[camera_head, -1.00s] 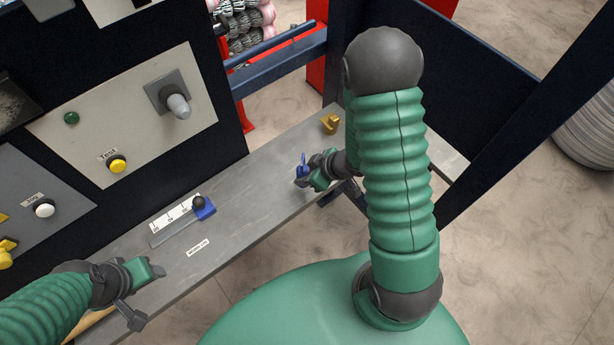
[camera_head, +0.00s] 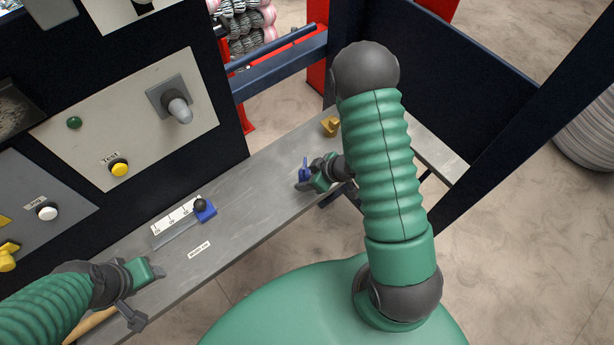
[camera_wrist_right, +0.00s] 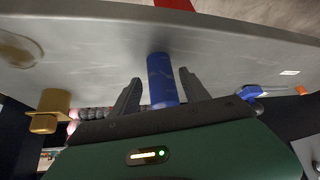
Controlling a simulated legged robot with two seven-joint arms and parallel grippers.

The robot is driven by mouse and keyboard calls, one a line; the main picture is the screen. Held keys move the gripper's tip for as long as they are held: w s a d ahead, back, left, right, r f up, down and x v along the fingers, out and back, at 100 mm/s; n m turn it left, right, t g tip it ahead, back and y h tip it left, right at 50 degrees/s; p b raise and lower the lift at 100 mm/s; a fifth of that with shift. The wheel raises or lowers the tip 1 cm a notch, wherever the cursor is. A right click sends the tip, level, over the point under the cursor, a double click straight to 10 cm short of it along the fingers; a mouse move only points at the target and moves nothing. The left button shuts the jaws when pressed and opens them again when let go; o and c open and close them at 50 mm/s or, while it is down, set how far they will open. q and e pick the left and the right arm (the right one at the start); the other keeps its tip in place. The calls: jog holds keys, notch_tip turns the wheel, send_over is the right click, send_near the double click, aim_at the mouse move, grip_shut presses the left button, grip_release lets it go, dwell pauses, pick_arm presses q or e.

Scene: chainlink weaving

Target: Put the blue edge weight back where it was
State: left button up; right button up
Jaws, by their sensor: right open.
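The blue edge weight (camera_head: 305,168) stands on the grey shelf near its front edge, in front of the brass-coloured piece. In the right wrist view it is a blue cylinder (camera_wrist_right: 162,80) between the two dark fingers. My right gripper (camera_head: 306,180) is at the weight, its jaws open with a finger on either side. A gap shows between each finger and the cylinder in the wrist view (camera_wrist_right: 160,90). My left gripper (camera_head: 150,285) is over the left part of the shelf, away from the weight; its jaws do not show clearly.
The grey shelf (camera_head: 255,195) carries a ruler with a blue slider (camera_head: 205,210) and a brass-coloured piece (camera_head: 330,126). A dark panel with buttons and a grey lever (camera_head: 178,108) rises behind. A dark frame post (camera_head: 530,120) stands right. The shelf between slider and weight is clear.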

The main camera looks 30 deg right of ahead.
jog(key=p+v, duration=0.2)
jog(key=v, duration=1)
jog(key=w+r+m+h, duration=0.2)
jog(key=w+r+h, duration=0.2)
jog(key=r, duration=0.1)
jog(key=s+a+r+m+g, duration=0.35)
jog(key=s+a, duration=0.45)
jog(key=a, duration=0.4)
jog(key=s+b+x, duration=0.1)
jog(key=b+x, duration=0.9)
jog(key=shift+f+y+b, duration=0.25)
jog(key=shift+y+b, duration=0.05)
jog(key=shift+y, duration=0.1)
jog(key=shift+s+d, duration=0.15)
jog(key=shift+d, duration=0.05)
